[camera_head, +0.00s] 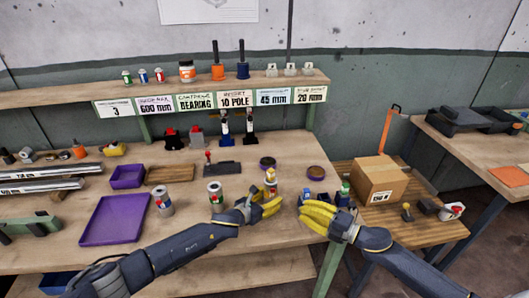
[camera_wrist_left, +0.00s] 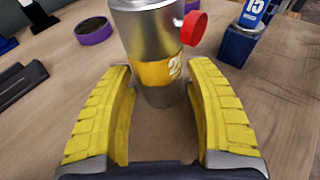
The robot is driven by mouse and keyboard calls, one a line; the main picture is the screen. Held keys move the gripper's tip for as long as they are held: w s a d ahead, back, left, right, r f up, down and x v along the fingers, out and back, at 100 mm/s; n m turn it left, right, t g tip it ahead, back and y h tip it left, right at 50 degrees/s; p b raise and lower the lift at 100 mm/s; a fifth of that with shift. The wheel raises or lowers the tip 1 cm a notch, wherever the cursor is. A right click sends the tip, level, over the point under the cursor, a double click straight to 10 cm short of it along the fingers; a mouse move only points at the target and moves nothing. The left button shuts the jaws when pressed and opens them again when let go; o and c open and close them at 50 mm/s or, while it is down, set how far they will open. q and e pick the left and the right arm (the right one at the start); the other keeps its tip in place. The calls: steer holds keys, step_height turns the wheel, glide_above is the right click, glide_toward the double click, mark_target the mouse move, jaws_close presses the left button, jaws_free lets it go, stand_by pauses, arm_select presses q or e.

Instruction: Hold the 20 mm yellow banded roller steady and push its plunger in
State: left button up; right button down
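The yellow banded roller (camera_head: 270,176) stands upright on the bench, just beyond my left gripper (camera_head: 268,205). In the left wrist view the roller (camera_wrist_left: 158,72) is a silver cylinder with a yellow band low on it. Its red plunger (camera_wrist_left: 194,28) sticks out to the right. My left gripper is open, with one yellow finger on each side of the roller's lower part; gaps show between fingers and roller. My right gripper (camera_head: 310,216) is at the bench's right front, to the right of the roller and apart from it. Whether its fingers are open or shut is unclear.
A green banded roller (camera_head: 215,193) and another roller (camera_head: 163,200) stand left of my left gripper. A blue item in a dark blue block (camera_wrist_left: 238,44) stands right of the roller. Purple-sided round dishes (camera_head: 267,163) lie behind. A purple tray (camera_head: 117,220) lies left; a cardboard box (camera_head: 378,180) stands right.

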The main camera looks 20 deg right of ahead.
arm_select(q)
steer(key=shift+o, duration=1.3)
steer(key=shift+a, duration=0.1)
